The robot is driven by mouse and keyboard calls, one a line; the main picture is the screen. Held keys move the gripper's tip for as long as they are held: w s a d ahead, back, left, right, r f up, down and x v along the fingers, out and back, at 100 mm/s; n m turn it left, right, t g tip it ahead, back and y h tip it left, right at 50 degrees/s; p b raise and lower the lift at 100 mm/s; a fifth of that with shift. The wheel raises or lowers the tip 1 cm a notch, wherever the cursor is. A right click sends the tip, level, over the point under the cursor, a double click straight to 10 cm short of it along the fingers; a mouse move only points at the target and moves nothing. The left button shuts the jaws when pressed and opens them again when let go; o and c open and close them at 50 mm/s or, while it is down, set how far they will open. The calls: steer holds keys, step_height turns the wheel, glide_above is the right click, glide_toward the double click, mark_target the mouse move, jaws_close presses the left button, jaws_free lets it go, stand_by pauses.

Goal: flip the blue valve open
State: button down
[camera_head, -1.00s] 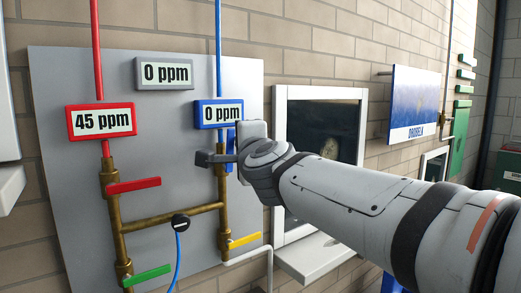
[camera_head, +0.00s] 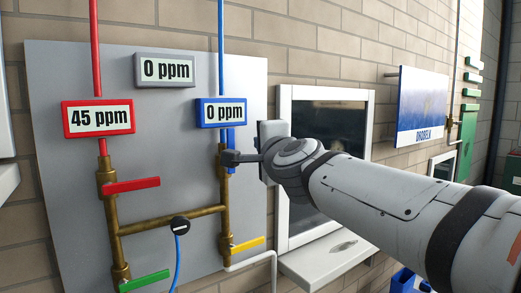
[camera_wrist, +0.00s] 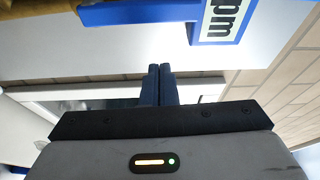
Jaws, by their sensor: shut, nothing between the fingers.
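The blue valve handle (camera_head: 231,137) stands vertical along the right brass pipe, just below the blue "0 ppm" display (camera_head: 220,112). Its lower part is partly covered by my gripper. My gripper (camera_head: 226,158) is shut and empty, its fingers pointing left across the front of the right pipe at the handle's lower part. I cannot tell whether they touch it. In the wrist view, the shut fingertips (camera_wrist: 160,69) point at the panel, below a blue bar (camera_wrist: 135,12) that looks like the handle.
A red "45 ppm" display (camera_head: 97,118) hangs left. A white-framed window (camera_head: 325,160) is behind my arm.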

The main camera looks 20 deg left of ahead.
steer(key=p+v, duration=0.1)
steer(key=v, duration=0.8)
steer(key=shift+s+r+p, duration=0.35)
steer(key=shift+s+p, duration=0.05)
steer(key=shift+s, duration=0.05)
steer(key=s+d+f+n+g+h+p, duration=0.2)
steer(key=d+f+n+g+h+p, duration=0.45)
steer(key=d+f, duration=0.9)
steer(key=s+d+f+n+g+h+p, duration=0.3)
steer(key=s+d+f+n+g+p, duration=0.1)
steer(key=s+d+f, duration=0.5)
steer(key=s+d+g+p, duration=0.1)
steer(key=s+d+g, duration=0.1)
steer(key=d, duration=0.2)
steer(key=shift+s+f, duration=0.25)
steer(key=shift+f, duration=0.1)
